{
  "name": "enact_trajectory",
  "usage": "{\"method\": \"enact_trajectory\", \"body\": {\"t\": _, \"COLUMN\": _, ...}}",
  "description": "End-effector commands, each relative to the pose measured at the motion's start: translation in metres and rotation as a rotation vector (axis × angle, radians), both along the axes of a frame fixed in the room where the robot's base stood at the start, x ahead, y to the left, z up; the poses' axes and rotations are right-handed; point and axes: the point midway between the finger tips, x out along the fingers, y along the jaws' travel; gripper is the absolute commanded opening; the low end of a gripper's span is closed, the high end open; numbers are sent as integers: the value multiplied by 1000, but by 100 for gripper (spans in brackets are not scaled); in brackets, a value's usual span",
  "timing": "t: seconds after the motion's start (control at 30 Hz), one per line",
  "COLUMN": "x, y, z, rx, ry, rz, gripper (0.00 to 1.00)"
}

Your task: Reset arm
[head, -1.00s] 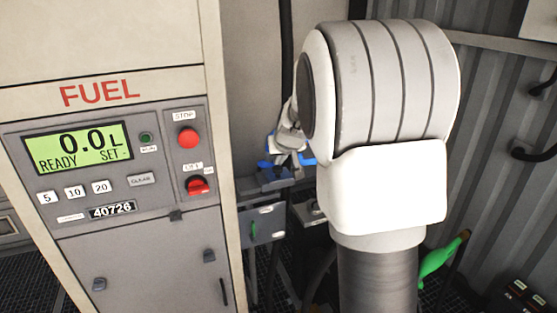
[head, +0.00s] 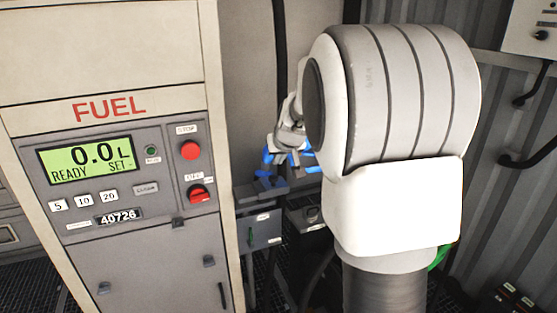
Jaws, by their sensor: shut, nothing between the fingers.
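My gripper (head: 289,160) is small in the head view, to the right of the fuel dispenser (head: 107,160) and left of my large white arm link. It is grey with blue parts and points down. It is shut, with nothing seen held in it. It appears just above a dark blue block (head: 262,188) on a grey box (head: 262,228). I cannot tell whether they touch. My arm hides some of the space behind and right of the gripper.
The dispenser display (head: 90,158) reads 0.0 L, READY, SET -. A red stop button (head: 190,150) and red rotary switch (head: 198,193) sit beside it. A green object (head: 439,257) is mostly hidden behind my arm. A corrugated wall (head: 500,190) and pipes stand at right.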

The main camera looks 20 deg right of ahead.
Motion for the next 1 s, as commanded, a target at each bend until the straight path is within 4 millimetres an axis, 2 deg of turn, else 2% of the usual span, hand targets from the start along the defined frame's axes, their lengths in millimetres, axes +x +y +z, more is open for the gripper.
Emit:
{"method": "enact_trajectory", "body": {"t": 0.33, "x": 0, "y": 0, "z": 0, "rx": 1, "ry": -1, "rz": 1, "gripper": 0}}
{"method": "enact_trajectory", "body": {"t": 0.47, "x": -12, "y": 9, "z": 8, "rx": 11, "ry": 3, "rz": 11, "gripper": 0}}
{"method": "enact_trajectory", "body": {"t": 0.57, "x": -34, "y": 26, "z": 19, "rx": 35, "ry": 15, "rz": 30, "gripper": 0}}
{"method": "enact_trajectory", "body": {"t": 0.67, "x": -68, "y": 48, "z": 30, "rx": 59, "ry": 36, "rz": 58, "gripper": 0}}
{"method": "enact_trajectory", "body": {"t": 0.8, "x": -121, "y": 77, "z": 41, "rx": 83, "ry": 73, "rz": 95, "gripper": 0}}
{"method": "enact_trajectory", "body": {"t": 1.0, "x": -198, "y": 109, "z": 42, "rx": 90, "ry": 133, "rz": 139, "gripper": 0}}
